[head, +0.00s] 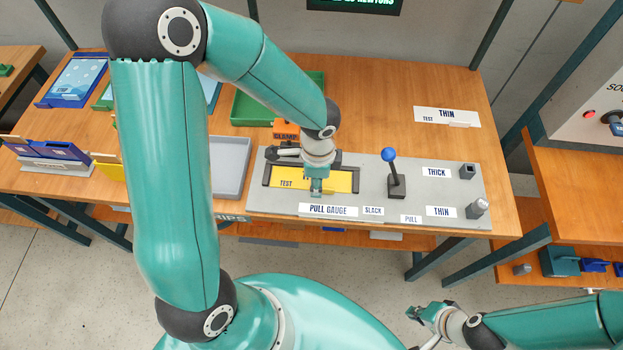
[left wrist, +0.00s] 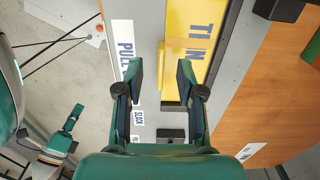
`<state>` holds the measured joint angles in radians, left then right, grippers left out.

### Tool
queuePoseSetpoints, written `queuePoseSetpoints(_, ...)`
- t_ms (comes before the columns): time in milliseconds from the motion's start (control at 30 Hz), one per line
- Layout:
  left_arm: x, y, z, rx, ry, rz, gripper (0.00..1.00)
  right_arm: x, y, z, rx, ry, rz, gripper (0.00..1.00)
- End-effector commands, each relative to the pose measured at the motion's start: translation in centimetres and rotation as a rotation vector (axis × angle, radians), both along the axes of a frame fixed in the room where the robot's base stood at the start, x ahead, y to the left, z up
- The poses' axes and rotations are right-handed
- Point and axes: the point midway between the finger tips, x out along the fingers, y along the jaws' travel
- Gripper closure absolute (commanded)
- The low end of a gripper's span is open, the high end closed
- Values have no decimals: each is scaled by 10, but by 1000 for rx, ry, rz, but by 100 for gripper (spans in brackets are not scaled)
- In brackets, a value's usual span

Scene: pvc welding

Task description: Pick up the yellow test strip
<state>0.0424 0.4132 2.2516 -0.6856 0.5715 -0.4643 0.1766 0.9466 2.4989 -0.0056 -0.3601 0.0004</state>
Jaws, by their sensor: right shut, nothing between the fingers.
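The yellow test strip (head: 345,180) lies flat in the dark frame of the grey pull gauge panel (head: 365,210), with "TEST" lettering on its left part. My left gripper (head: 316,190) hangs over its middle and hides part of it. In the left wrist view, the left gripper (left wrist: 160,72) is open with nothing held. The strip (left wrist: 195,20) lies beyond the fingers, mostly to the right of the gap, with "THIN" lettering and a tan band across it. My right gripper (head: 417,314) is shut and empty, low and away from the table.
A blue-knobbed lever (head: 389,155) stands upright right of the strip. A dark clamp (head: 284,152) sits at the frame's upper left. A grey tray (head: 230,165) and a green tray (head: 250,108) are nearby.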

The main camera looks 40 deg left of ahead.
Motion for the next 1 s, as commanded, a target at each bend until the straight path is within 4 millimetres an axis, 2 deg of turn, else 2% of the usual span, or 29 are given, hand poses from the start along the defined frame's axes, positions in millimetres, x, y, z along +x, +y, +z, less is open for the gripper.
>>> queuePoseSetpoints(33, -1, 0, -9, 0, 4, -1, 62, 0, 0, -1, 0, 0, 0, 100)
queuePoseSetpoints(133, -1, -1, -19, -1, 2, -1, 62, 0, 0, -2, 0, 0, 0, 100)
queuePoseSetpoints(400, 0, -1, -23, -1, 0, 0, 62, 0, 0, -2, 0, 0, 0, 100)
queuePoseSetpoints(433, 0, -1, -23, -1, 0, 0, 64, 0, 0, -2, 0, 0, 0, 100)
queuePoseSetpoints(600, 0, -1, -22, -1, -1, -1, 92, 0, 0, -2, 0, 0, 0, 100)
queuePoseSetpoints(667, 0, -1, -22, -1, -1, -1, 100, 0, 0, -2, 0, 0, 0, 100)
queuePoseSetpoints(1000, 0, -1, -22, -1, -1, -1, 100, 0, 0, -2, 0, 0, 0, 100)
